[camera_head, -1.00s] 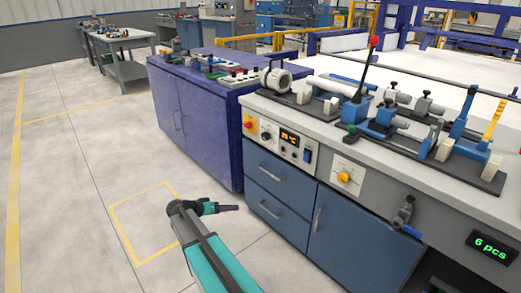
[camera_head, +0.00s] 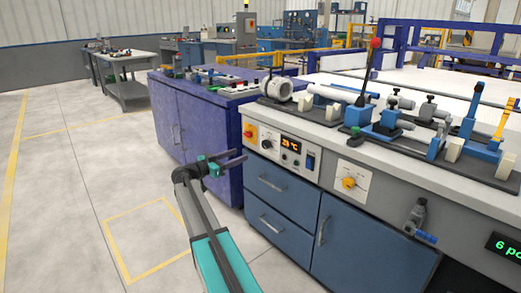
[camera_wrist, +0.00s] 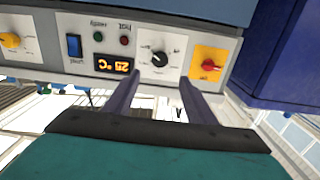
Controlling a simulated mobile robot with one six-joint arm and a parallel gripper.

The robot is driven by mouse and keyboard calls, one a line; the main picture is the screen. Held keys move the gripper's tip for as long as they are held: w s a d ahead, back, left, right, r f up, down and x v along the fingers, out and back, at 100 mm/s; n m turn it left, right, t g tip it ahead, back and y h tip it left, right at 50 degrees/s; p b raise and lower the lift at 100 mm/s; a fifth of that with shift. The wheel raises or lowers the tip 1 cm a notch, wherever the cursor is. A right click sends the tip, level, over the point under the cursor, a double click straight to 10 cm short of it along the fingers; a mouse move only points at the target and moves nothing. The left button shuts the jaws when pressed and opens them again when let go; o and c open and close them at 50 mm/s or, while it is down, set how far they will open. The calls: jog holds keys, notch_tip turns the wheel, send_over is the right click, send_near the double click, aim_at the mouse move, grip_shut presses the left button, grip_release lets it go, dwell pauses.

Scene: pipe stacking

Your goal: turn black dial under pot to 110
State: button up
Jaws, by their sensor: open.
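The black dial (camera_head: 266,143) sits on a white scale plate on the front panel of the bench. In the wrist view, which is upside down, the black dial (camera_wrist: 160,59) shows just beyond the fingers. My gripper (camera_head: 244,156) is open and empty, just left of the panel, pointing toward it. In the wrist view, my gripper (camera_wrist: 160,82) has its two fingers on either side of the dial's line, apart from it. The orange display (camera_wrist: 114,64) reads about 25 °C. A white cylindrical part, perhaps the pot (camera_head: 279,88), lies on the bench above.
A red knob on a yellow plate (camera_wrist: 208,64) is beside the dial. A blue switch (camera_wrist: 74,45) and a yellow knob (camera_head: 348,183) are on the other side. A purple cabinet (camera_head: 200,125) stands left of the bench. The floor in front is clear.

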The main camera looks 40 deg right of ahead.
aim_at(264, 146)
jog(key=d+b, duration=0.1)
jog(key=d, duration=0.3)
jog(key=d+b, duration=0.1)
jog(key=d, duration=0.4)
jog(key=s+d+b, duration=0.1)
jog(key=d, duration=0.3)
jog(key=shift+d, duration=0.35)
jog(key=shift+c, duration=0.4)
jog(key=c, duration=1)
jog(key=shift+o, duration=0.2)
